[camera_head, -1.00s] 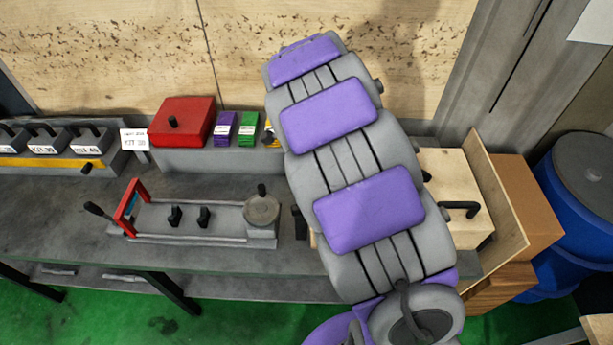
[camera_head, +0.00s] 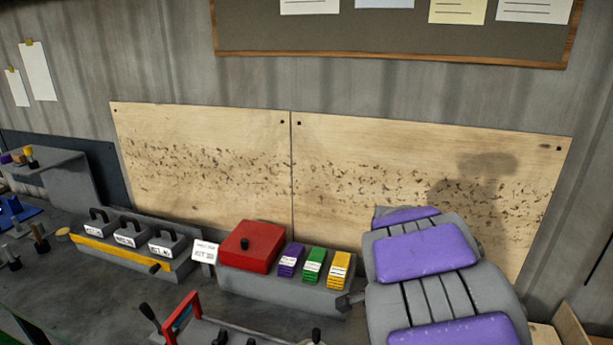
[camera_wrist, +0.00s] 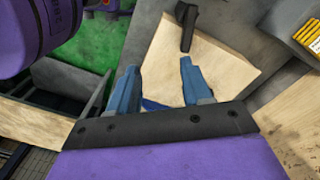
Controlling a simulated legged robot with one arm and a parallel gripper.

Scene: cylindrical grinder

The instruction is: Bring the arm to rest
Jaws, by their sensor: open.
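My arm (camera_head: 430,270), grey with purple pads, rises from the bottom right of the head view in front of the bench and wall panel. My gripper (camera_wrist: 159,82) shows in the wrist view with its two blue fingers apart and nothing held between them. Beyond the fingers is a light wooden box (camera_wrist: 222,70) with a black handle (camera_wrist: 187,24). I cannot tell how far the fingertips are from it. The head view does not show the fingers.
A red box (camera_head: 252,246) and purple, green and yellow blocks (camera_head: 340,270) stand on the bench left of my arm. A red-framed fixture (camera_head: 182,312) is in front. Labelled handled blocks (camera_head: 130,233) sit further left. Plywood panels (camera_head: 210,160) back the bench.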

